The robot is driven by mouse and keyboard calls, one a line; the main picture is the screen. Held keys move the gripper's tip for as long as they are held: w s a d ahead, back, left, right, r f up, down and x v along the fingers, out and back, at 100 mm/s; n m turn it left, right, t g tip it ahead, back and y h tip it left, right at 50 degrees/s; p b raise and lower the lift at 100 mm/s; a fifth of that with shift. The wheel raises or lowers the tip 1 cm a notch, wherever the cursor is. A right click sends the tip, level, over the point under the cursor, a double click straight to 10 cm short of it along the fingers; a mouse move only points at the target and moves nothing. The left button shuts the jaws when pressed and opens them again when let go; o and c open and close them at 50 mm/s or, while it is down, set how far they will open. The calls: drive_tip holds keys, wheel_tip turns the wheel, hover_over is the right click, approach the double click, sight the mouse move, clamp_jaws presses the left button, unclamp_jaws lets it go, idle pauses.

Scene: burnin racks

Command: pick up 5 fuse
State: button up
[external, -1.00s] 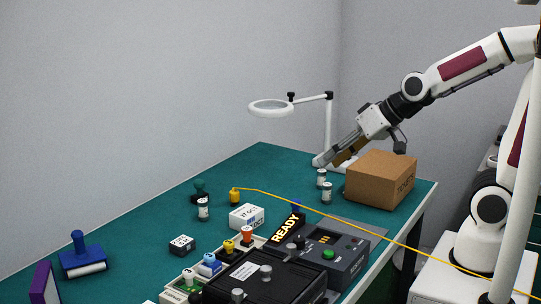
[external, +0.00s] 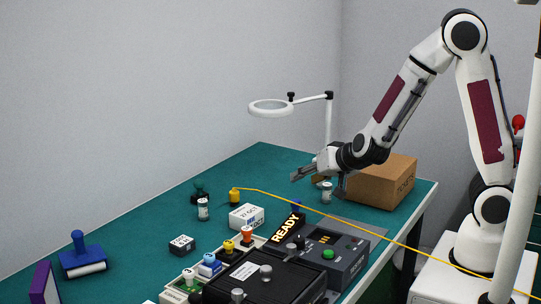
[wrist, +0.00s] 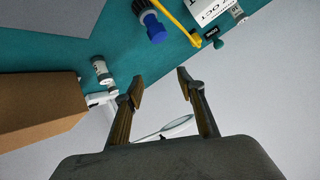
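A small white cylinder with dark ends, fuse-like, (external: 326,192) stands on the green mat by the cardboard box; it shows in the wrist view (wrist: 101,68), left of my fingers. Another such cylinder (external: 203,210) stands further left, beside the green stamp; it seems to show at the top right of the wrist view (wrist: 236,12). The labels are too small to read. My gripper (external: 316,186) hovers above the mat near the box. In the wrist view, its fingers (wrist: 160,82) are apart with nothing between them. The cylinder formerly behind the nearer one is hidden from the external camera.
The cardboard box (external: 385,183) stands close to my gripper. A ring lamp (external: 271,108) stands behind. A yellow cable (external: 300,203) crosses the mat. The left-middle mat is fairly clear.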

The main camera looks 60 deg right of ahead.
sight(328, 185)
drive_tip(key=s+d+f+h, duration=0.1)
drive_tip(key=d, duration=0.1)
drive_tip(key=s+d+f+m+h, duration=0.1)
drive_tip(key=d+f+h, duration=0.1)
drive_tip(key=d+f+g+h, duration=0.1)
drive_tip(key=d+h, duration=0.1)
drive_tip(key=shift+s+d+f+m, duration=0.25)
drive_tip(key=shift+s+m, duration=0.05)
drive_tip(key=shift+s, duration=0.1)
drive_tip(key=shift+s+d+f+h, duration=0.1)
drive_tip(key=shift+s+d+h, duration=0.45)
drive_tip(key=shift+h, duration=0.15)
drive_tip(key=shift+w, duration=0.1)
drive_tip(key=shift+x, duration=1.25)
drive_tip(key=shift+f, duration=0.1)
drive_tip(key=shift+s+f+x, duration=0.1)
drive_tip(key=shift+f+x, duration=0.05)
drive_tip(key=shift+x, duration=1.15)
drive_tip(key=shift+s+f+x, duration=0.1)
drive_tip(key=shift+x, duration=1.15)
drive_tip(key=shift+d, duration=0.1)
clamp_jaws()
